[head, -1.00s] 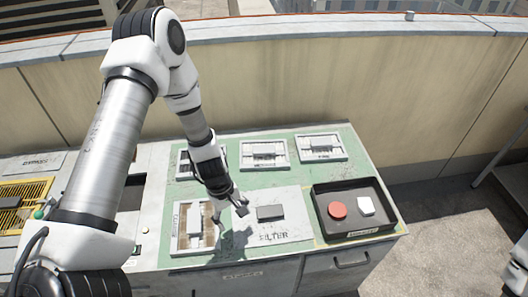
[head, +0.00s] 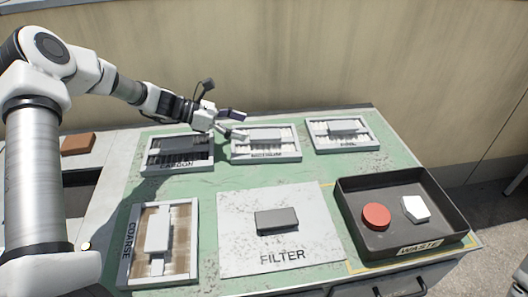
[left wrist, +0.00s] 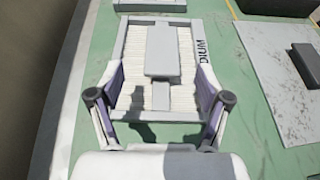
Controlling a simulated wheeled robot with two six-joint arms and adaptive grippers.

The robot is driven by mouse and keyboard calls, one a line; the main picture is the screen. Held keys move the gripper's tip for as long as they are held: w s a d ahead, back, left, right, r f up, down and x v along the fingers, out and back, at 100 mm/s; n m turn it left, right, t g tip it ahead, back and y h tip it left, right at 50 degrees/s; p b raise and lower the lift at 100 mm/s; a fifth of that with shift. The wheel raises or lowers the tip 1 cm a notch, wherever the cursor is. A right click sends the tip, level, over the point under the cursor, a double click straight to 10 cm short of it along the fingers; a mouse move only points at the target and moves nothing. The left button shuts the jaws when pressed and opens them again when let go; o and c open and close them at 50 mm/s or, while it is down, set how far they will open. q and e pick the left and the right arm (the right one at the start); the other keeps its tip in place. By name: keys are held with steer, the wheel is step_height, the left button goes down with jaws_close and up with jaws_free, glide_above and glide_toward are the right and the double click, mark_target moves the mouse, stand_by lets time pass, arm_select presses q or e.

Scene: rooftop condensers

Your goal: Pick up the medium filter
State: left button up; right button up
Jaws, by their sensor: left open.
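The medium filter (head: 266,154) is a white framed, pleated panel with a grey raised block, in the middle of the back row. In the left wrist view the medium filter (left wrist: 187,45) fills the upper middle, and part of its label reads "DIUM". My left gripper (head: 239,124) is just above its left part in the head view. In the left wrist view my left gripper (left wrist: 160,88) is open, with one finger on each side of the near part of the filter. Nothing is held between the fingers. My right gripper does not show.
A dark carbon filter (head: 170,165) lies left of the medium one, and another pale filter (head: 358,143) lies right. The coarse filter (head: 183,268) is front left. The FILTER plate (head: 240,205) bears a grey block (head: 277,219). The waste tray (head: 435,196) holds red and white pieces.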

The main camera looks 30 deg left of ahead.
mark_target(263, 134)
arm_select(q)
steer(key=b+x, duration=0.1)
steer(key=x, duration=0.6)
steer(key=shift+s+f, duration=0.1)
steer(key=shift+f, duration=0.05)
steer(key=shift+s, duration=0.1)
steer(key=c, duration=1.4)
